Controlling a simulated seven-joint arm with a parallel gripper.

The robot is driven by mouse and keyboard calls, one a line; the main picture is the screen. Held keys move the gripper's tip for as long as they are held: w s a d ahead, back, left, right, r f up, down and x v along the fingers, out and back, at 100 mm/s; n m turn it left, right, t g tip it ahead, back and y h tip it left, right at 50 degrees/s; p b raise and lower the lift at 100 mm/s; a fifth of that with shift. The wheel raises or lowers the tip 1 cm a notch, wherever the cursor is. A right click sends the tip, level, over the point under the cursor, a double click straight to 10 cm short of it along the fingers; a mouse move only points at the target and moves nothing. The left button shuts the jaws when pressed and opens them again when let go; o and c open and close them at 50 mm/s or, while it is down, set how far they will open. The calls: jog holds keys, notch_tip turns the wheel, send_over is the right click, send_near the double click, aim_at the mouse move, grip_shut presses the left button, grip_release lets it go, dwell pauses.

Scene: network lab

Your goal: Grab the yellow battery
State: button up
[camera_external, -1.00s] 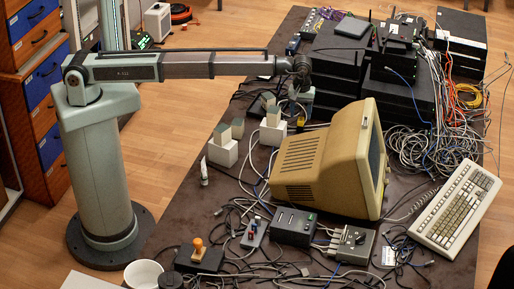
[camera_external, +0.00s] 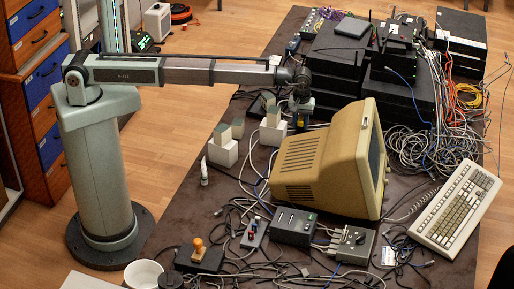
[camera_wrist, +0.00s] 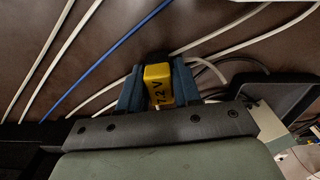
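The yellow battery (camera_wrist: 158,84), marked "7.2 V", stands between the two blue fingers of my gripper (camera_wrist: 160,86) in the wrist view. Both fingers lie close against its sides with no clear gap, so my gripper appears shut on it. Its lower part is hidden by the gripper body. In the external view my gripper (camera_external: 300,112) points down at the table, left of the black boxes and behind the beige monitor.
The beige monitor (camera_external: 318,165) stands close in front of my gripper. Stacked black boxes (camera_external: 335,60) are just to the right. White blocks (camera_external: 223,150) stand to the left. White cables and a blue cable (camera_wrist: 105,55) run over the brown table (camera_wrist: 210,20) near the fingers.

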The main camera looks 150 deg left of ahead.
grip_shut()
jog(key=shift+r, duration=0.1)
